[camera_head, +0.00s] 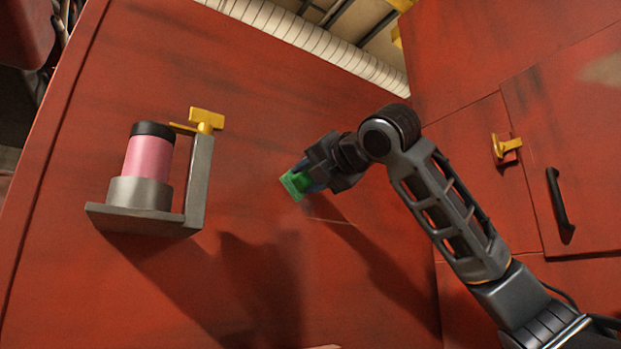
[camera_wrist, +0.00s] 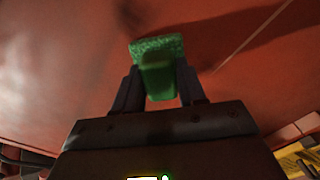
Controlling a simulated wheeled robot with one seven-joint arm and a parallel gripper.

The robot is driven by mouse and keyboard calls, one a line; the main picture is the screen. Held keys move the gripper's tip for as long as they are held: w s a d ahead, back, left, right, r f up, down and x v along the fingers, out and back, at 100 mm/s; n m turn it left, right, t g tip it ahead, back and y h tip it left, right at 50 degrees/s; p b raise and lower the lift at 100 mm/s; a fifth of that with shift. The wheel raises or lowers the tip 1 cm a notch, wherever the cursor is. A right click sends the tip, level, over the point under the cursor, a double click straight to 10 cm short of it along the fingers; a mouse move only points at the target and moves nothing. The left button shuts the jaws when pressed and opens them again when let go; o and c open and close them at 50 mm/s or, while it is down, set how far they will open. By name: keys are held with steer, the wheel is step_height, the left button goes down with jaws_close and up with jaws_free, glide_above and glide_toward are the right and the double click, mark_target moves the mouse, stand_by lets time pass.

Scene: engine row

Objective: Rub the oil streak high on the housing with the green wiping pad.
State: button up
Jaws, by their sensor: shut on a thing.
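The green wiping pad (camera_head: 296,184) is held in my gripper (camera_head: 309,178), in front of the large red housing (camera_head: 250,140). In the wrist view the two dark fingers of my gripper (camera_wrist: 157,80) are closed on the grip of the pad (camera_wrist: 157,48). The pad's face is turned to the red panel and very near it; I cannot tell whether it touches. Faint dark smudges show on the panel around the pad, and a dark smear (camera_wrist: 122,14) shows behind it in the wrist view. I cannot single out the oil streak for sure.
A grey bracket (camera_head: 197,180) with a pink cylinder (camera_head: 149,160) and a yellow handle (camera_head: 206,118) juts out left of the pad. At right are a yellow latch (camera_head: 507,148) and a black door handle (camera_head: 559,199). A ribbed white duct (camera_head: 310,40) runs above.

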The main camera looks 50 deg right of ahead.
steer(key=shift+r, duration=0.55)
steer(key=shift+s+d+p, duration=1)
steer(key=shift+s+d, duration=0.05)
steer(key=shift+d, duration=2.85)
steer(key=shift+w+a+r+p, duration=0.35)
steer(key=shift+a+r, duration=0.1)
steer(key=shift+a, duration=0.85)
steer(key=shift+w+a+r+p, duration=0.2)
steer(key=shift+w+a+r, duration=0.2)
steer(key=shift+a, duration=0.95)
steer(key=shift+w+a+r+p, duration=0.3)
steer(key=shift+a+r, duration=0.2)
steer(key=shift+a, duration=0.8)
steer(key=v, duration=0.6)
steer(key=shift+b, duration=0.35)
steer(key=shift+s, duration=0.1)
